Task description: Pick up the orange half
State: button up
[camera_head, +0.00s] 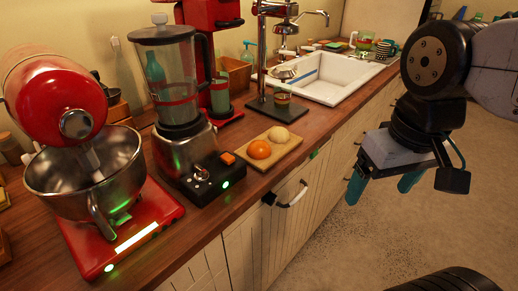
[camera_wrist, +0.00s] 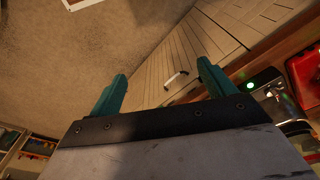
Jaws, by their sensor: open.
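An orange half (camera_head: 259,149) lies on a small wooden board (camera_head: 263,169) on the counter, in the middle of the head view. A pale round piece (camera_head: 278,134) lies on the same board just behind it. My gripper (camera_head: 382,187) hangs out over the floor, to the right of the counter and well apart from the board. Its two teal fingers are spread and empty. In the wrist view my gripper (camera_wrist: 162,90) points at the cabinet front and floor. The orange half does not show there.
A blender (camera_head: 180,90) on a black base with lit buttons stands left of the board. A red stand mixer (camera_head: 75,125) is further left. Behind the board stand a lever press (camera_head: 283,75) and a white sink (camera_head: 318,77). A cabinet handle (camera_head: 293,194) sticks out below the counter edge.

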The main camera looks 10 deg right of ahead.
aim_at(258, 150)
jog(key=k, duration=0.6)
jog(key=z, duration=0.6)
jog(key=i, duration=1.1)
jog(key=u, duration=0.65)
